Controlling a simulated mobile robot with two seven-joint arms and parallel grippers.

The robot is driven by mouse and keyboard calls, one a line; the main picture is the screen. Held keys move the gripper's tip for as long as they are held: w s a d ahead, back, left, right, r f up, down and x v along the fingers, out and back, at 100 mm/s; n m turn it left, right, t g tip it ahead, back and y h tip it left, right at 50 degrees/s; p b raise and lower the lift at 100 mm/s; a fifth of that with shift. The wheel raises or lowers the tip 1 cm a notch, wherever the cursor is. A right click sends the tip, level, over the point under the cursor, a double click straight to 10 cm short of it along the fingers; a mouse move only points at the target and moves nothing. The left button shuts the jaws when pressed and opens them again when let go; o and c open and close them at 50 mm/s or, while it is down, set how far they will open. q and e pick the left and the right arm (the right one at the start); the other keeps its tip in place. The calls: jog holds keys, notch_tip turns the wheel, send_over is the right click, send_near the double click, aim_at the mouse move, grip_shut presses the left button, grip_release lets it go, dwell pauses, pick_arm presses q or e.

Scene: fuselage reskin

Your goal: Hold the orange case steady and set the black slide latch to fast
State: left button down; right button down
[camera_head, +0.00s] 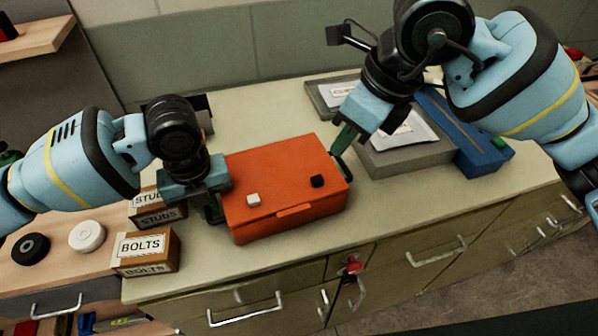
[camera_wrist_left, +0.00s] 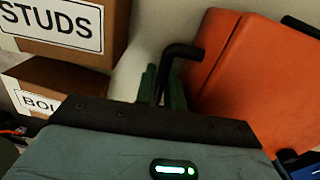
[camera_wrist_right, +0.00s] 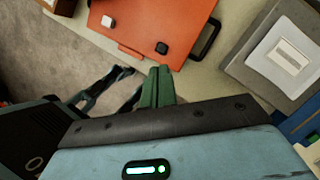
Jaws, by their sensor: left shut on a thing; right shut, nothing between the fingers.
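The orange case (camera_head: 280,170) lies flat on the counter. Its top carries a black slide latch (camera_head: 317,181) at the right and a white slide latch (camera_head: 253,200) at the left. I cannot read any markings beside the latches. My left gripper (camera_wrist_left: 165,88) is shut on the black side handle (camera_wrist_left: 182,50) at the case's left side. My right gripper (camera_head: 338,148) is shut and empty, by the case's back right corner in the head view. In the right wrist view its green fingertips (camera_wrist_right: 160,72) point toward the black latch (camera_wrist_right: 162,48), apart from it in the picture.
Boxes marked BOLTS (camera_head: 146,250) and STUDS (camera_head: 158,205) stand left of the case. A grey tray (camera_head: 400,153) and a blue case (camera_head: 465,135) lie to the right. Another black side handle (camera_wrist_right: 208,38) sticks out at the case's right. Counter space behind the case is clear.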

jog(key=a+m, duration=0.1)
jog(key=m, duration=0.5)
pick_arm(q)
jog(key=shift+r, duration=0.1)
pick_arm(e)
jog(key=m+g, duration=0.3)
jog(key=m, duration=1.7)
send_over(301, 188)
jog(key=shift+d+r, duration=0.25)
jog(key=shift+r, duration=0.05)
jog(key=shift+n, duration=0.3)
jog(key=x, duration=0.9)
jog(key=shift+w+a+f, duration=0.1)
jog(key=shift+f, duration=0.2)
jog(key=d, duration=0.1)
jog(key=w+d, duration=0.1)
jog(key=shift+d+f, duration=0.2)
jog(key=shift+d, duration=0.15)
jog(key=shift+w+d, duration=0.1)
jog(key=shift+d, duration=0.45)
